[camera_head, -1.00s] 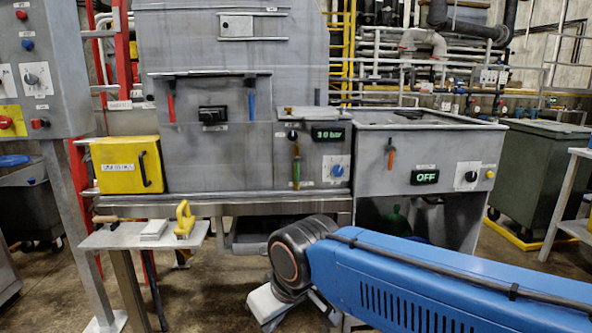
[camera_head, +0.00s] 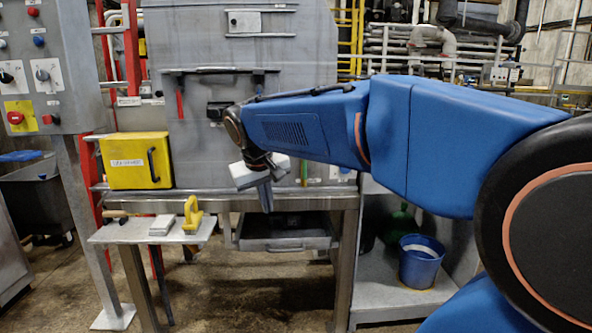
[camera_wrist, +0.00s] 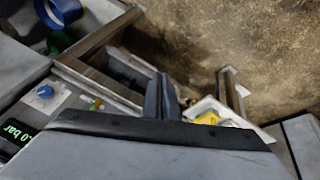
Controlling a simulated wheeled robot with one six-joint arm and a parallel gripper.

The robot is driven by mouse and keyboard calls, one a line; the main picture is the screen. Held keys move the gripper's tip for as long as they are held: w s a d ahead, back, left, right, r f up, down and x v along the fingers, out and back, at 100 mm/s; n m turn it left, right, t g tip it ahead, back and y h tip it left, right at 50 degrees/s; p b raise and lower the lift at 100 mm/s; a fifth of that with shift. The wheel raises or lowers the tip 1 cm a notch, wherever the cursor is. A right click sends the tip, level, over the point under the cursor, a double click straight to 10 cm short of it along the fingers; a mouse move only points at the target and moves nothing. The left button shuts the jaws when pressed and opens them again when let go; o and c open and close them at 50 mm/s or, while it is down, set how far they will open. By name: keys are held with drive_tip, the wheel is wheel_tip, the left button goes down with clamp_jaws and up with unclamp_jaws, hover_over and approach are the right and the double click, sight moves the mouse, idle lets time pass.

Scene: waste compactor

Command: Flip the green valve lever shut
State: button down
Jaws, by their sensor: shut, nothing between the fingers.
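The green valve lever (camera_head: 304,173) is on the front of the grey machine, with only a short part showing just right of my gripper. My arm hides its upper part and the panel around it. In the wrist view a small green and orange piece (camera_wrist: 94,104), likely the lever, lies left of my fingers. My gripper (camera_head: 267,197) is shut and empty, pointing down in front of the machine's lower edge, apart from the lever. In the wrist view the closed fingers (camera_wrist: 163,97) stand at the centre.
A yellow box (camera_head: 133,172) is at the machine's left. A small shelf (camera_head: 112,233) holds a yellow-handled tool (camera_head: 192,214) and a pale block. A drawer (camera_head: 285,244) sits below the gripper. A blue bucket (camera_head: 420,262) stands at right. A blue knob (camera_wrist: 45,91) shows in the wrist view.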

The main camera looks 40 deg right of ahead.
sight(304, 167)
drive_tip(key=w+d+r+m+g+h, duration=0.1)
drive_tip(key=w+d+r, duration=0.2)
drive_tip(key=w+d, duration=0.5)
drive_tip(key=w+d+r+m+h, duration=0.2)
drive_tip(key=w+d+r, duration=0.1)
drive_tip(key=w+d, duration=0.5)
drive_tip(key=w, duration=0.3)
drive_tip(key=shift+r+g+h, duration=0.3)
drive_tip(key=shift+r+g, duration=0.1)
drive_tip(key=shift+w, duration=0.1)
drive_tip(key=shift+d+f, duration=1.35)
drive_tip(key=shift+d, duration=0.25)
drive_tip(key=shift+d+f, duration=1.3)
drive_tip(key=shift+d, duration=0.25)
drive_tip(key=shift+d+f, duration=1.35)
drive_tip(key=shift+d, duration=0.25)
